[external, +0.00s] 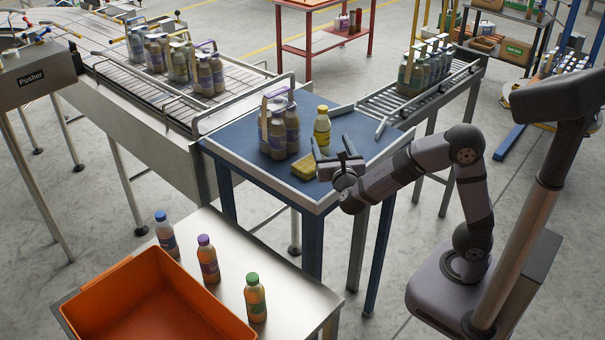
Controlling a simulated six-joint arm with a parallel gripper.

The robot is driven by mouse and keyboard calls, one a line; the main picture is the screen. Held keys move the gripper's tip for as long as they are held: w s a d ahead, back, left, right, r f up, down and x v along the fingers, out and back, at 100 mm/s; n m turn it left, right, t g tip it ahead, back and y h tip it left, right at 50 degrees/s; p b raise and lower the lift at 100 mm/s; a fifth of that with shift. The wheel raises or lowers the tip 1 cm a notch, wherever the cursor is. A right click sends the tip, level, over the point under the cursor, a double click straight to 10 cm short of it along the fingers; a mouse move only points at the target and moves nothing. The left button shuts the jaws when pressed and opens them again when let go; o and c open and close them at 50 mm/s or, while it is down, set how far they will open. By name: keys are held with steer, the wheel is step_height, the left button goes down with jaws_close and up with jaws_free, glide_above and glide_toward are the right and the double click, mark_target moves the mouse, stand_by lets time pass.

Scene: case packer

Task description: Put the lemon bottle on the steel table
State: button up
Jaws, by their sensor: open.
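The lemon bottle (322,127), yellow with a yellow cap, stands upright on the blue table (237,129). My gripper (335,152) is open and close in front of it, at its lower right in the picture. I cannot tell whether the fingers touch the bottle; nothing shows held between them. The steel table (290,289) is at the lower left, with three upright bottles on it: one blue-capped (166,234), one purple-capped (208,259) and one green-capped (255,297).
An orange bin (150,262) fills much of the steel table's left side. A pack of bottles (278,130) stands left of the lemon bottle, and a yellow sponge-like block (304,166) lies near my gripper. The blue table has a raised rim. Conveyors adjoin it.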

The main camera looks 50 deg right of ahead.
mark_target(321, 132)
steer(key=w+d+m+g+h, duration=0.1)
steer(key=w, duration=0.1)
steer(key=w+d+m+g+h, duration=0.1)
steer(key=w+g+h, duration=0.1)
steer(key=w+d+f+m+g+h+p, duration=0.1)
steer(key=w+m, duration=0.1)
steer(key=shift+w+d+g, duration=0.25)
steer(key=shift+w+g, duration=0.15)
steer(key=shift+w+d+f+m+g+h, duration=0.4)
steer(key=shift+d+f+m+g, duration=0.1)
steer(key=shift+g, duration=0.2)
steer(key=shift+r, duration=0.1)
steer(key=shift+w+d+r+p, duration=0.1)
steer(key=shift+w+d+p, duration=0.15)
steer(key=shift+d+p, duration=0.35)
steer(key=shift+w+d, duration=0.25)
steer(key=shift+d, duration=0.1)
steer(key=shift+w+d+p, duration=0.2)
steer(key=shift+d+p, duration=0.25)
steer(key=shift+p, duration=0.25)
steer(key=shift+p+x, duration=1.1)
steer(key=shift+x, duration=0.95)
steer(key=shift+w, duration=0.1)
steer(key=shift+c, duration=0.4)
steer(key=c, duration=1.4)
